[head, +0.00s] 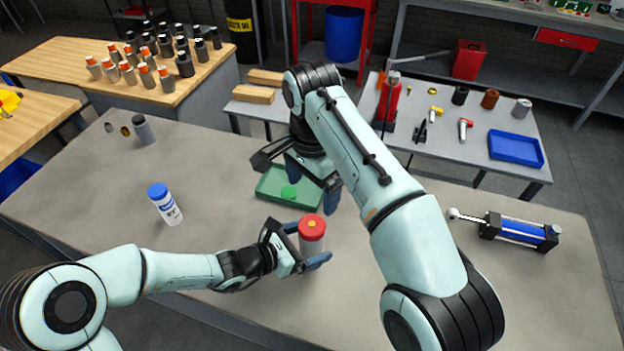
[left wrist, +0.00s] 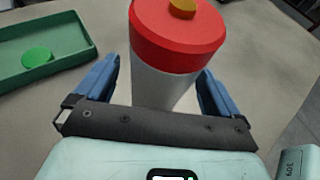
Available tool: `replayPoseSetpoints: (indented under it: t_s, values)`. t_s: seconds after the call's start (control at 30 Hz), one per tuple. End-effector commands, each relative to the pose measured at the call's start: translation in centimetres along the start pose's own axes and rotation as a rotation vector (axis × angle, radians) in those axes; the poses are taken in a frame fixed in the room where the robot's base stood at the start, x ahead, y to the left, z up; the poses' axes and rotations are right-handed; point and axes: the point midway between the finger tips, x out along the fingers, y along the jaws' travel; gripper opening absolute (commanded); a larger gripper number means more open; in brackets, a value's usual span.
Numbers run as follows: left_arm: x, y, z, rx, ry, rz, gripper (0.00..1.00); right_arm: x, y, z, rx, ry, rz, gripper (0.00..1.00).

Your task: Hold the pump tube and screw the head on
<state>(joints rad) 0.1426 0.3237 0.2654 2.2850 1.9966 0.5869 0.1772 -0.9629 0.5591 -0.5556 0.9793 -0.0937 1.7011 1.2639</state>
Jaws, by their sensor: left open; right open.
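A grey-white tube with a red top (head: 312,228) and a small yellow-orange knob stands upright on the grey table; it also shows in the left wrist view (left wrist: 177,40). My left gripper (head: 305,244) is open, with its blue fingers on either side of the tube below the red top; I cannot tell whether they touch it. A green round piece (head: 289,192) lies in a green tray (head: 265,187) behind the tube; it also shows in the left wrist view (left wrist: 37,57). My right gripper (head: 312,182) is open, pointing down over the tray's right part, and hides some of it.
A blue-capped white bottle (head: 165,204) stands at the left. A grey cylinder (head: 144,130) and small rings stand at the back left. A blue hydraulic cylinder (head: 520,230) lies at the right. A side table behind holds a blue tray (head: 515,148). The table's front left is clear.

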Motion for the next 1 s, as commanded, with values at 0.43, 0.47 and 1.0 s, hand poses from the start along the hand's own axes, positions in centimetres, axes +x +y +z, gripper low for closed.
replayPoseSetpoints:
  t_s: [0.43, 0.47, 1.0]
  values:
    - [-9.3, 0.2, 0.2, 0.003, 0.000, 0.007, 0.97, -2.0, -0.3, -0.3, 0.000, 0.009, -0.010, 0.92]
    - [-9.8, 0.2, 0.2, 0.002, 0.000, 0.006, 0.97, -2.1, -0.4, -0.3, 0.000, 0.009, -0.010, 0.92]
    - [-12.8, 0.0, 0.0, 0.000, 0.000, 0.000, 0.97, -2.6, -0.5, -0.4, 0.000, 0.012, -0.013, 0.92]
